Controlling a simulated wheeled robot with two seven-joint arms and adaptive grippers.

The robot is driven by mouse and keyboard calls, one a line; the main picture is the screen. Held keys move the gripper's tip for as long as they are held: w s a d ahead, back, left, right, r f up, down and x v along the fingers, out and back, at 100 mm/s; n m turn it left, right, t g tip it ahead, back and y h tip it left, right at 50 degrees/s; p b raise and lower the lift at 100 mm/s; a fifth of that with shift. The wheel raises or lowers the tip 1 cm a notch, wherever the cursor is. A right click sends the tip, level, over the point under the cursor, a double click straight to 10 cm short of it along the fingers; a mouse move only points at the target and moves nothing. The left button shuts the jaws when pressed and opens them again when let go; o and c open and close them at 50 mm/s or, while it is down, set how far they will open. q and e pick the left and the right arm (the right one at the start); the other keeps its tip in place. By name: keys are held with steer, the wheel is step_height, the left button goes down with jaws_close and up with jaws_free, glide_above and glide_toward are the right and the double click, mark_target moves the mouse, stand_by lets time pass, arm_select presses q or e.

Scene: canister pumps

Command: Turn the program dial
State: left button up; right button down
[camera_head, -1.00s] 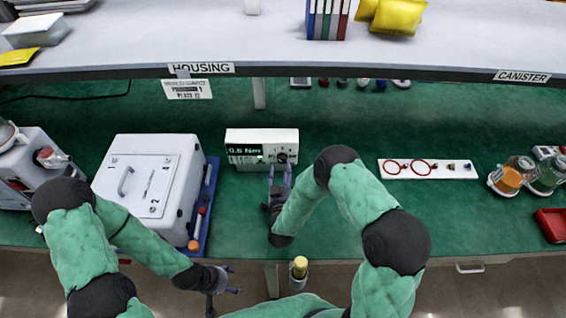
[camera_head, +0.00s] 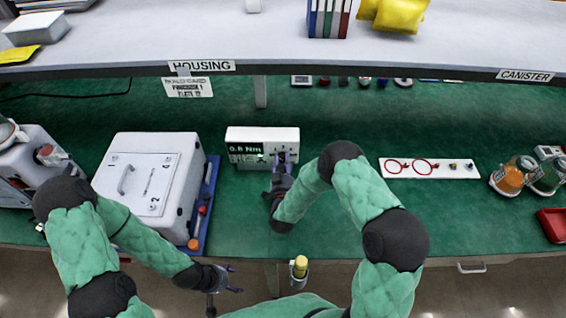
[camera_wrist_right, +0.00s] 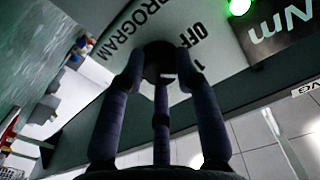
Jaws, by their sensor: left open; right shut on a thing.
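The white controller box (camera_head: 262,137) stands on the green bench, with a lit "0.8 Nm" display (camera_head: 245,148) on its front. Its black program dial (camera_wrist_right: 160,60) shows in the right wrist view, below the words "PROGRAM" and "OFF". My right gripper (camera_head: 283,160) is at the box's front right; in the wrist view its fingers (camera_wrist_right: 162,75) are closed around the dial. The fingers hide part of the dial in the head view. My left gripper (camera_head: 232,280) is open and empty in front of the bench edge.
A white housing (camera_head: 150,172) stands on the left, by a blue tray (camera_head: 207,215). A white strip with red rings (camera_head: 430,168) and jars (camera_head: 512,175) are on the right. A shelf (camera_head: 400,55) hangs above.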

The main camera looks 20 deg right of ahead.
steer(key=shift+n, duration=0.3)
steer(key=n+b, duration=0.1)
steer(key=n, duration=0.2)
steer(key=shift+f, duration=0.1)
steer(key=shift+n+b, duration=0.9)
steer(key=shift+n, duration=1.8)
steer(key=shift+s, duration=0.1)
steer(key=c, duration=0.9)
jaws_free()
steer(key=shift+v, duration=3.7)
